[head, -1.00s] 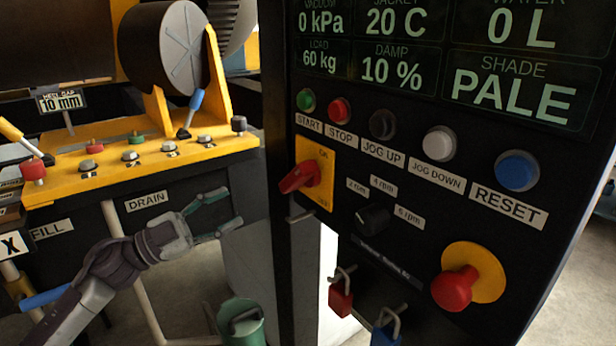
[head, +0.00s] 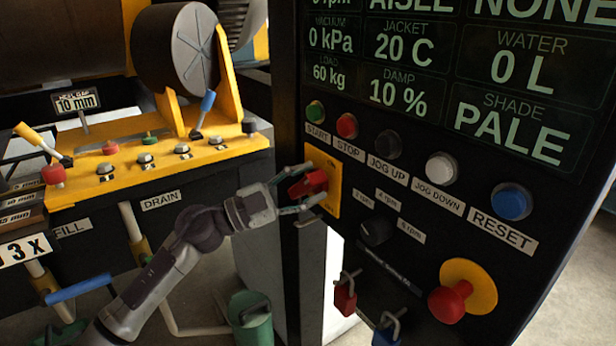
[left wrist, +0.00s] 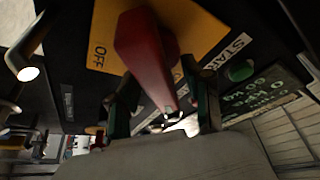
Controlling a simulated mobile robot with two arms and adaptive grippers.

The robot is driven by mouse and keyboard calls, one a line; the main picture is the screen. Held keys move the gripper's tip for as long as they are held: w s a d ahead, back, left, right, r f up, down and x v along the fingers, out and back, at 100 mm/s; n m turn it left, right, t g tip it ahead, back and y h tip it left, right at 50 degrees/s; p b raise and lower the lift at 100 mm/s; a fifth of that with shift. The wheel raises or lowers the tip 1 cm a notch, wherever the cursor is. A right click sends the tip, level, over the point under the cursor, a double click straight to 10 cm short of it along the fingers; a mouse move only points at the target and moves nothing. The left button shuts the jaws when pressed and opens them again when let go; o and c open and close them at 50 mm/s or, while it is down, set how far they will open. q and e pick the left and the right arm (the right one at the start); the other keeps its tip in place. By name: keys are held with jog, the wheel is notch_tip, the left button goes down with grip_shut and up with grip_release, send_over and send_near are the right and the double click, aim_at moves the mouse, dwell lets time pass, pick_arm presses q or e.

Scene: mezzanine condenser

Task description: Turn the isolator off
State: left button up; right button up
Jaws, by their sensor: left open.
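The isolator is a red rotary handle (head: 308,184) on a yellow plate (head: 333,190) at the left edge of the black control panel. In the left wrist view the red handle (left wrist: 146,50) stands large in front of the yellow plate (left wrist: 200,32), where the word OFF shows. My left gripper (head: 305,190) is at the handle. Its fingers are open, one on each side of the handle's end, which also shows in the left wrist view (left wrist: 163,112). I cannot tell whether they touch it. My right gripper is not in view.
Start (head: 315,111) and stop (head: 347,126) buttons sit just above the isolator. A black speed knob (head: 375,232) and a red emergency button (head: 450,301) are lower right. Red (head: 345,297) and blue (head: 387,330) padlocks hang below. A yellow machine ledge (head: 130,170) is at left.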

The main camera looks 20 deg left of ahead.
pick_arm(q)
jog(key=shift+w+d, duration=0.1)
jog(key=shift+d, duration=0.05)
grip_shut()
